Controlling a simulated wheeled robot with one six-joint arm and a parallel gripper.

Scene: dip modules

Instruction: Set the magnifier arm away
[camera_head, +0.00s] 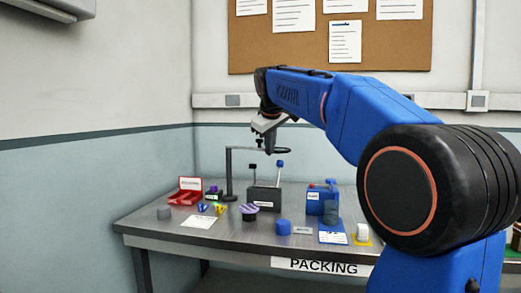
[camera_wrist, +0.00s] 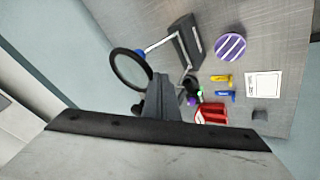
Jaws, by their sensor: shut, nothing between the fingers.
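The magnifier arm (camera_head: 229,172) is a dark upright post on the table with a horizontal bar and a round ring at its right end. The ring (camera_wrist: 115,60) shows large and dark-rimmed left of centre in the wrist view. My gripper (camera_head: 268,148) points down at the ring end of the bar in the head view. In the wrist view my gripper (camera_wrist: 158,80) is shut, right beside the ring's right edge. I cannot tell whether it touches the ring or bar. The post is mostly hidden behind my gripper in the wrist view.
Below the ring stands a dark holder (camera_head: 263,199) with upright tools.

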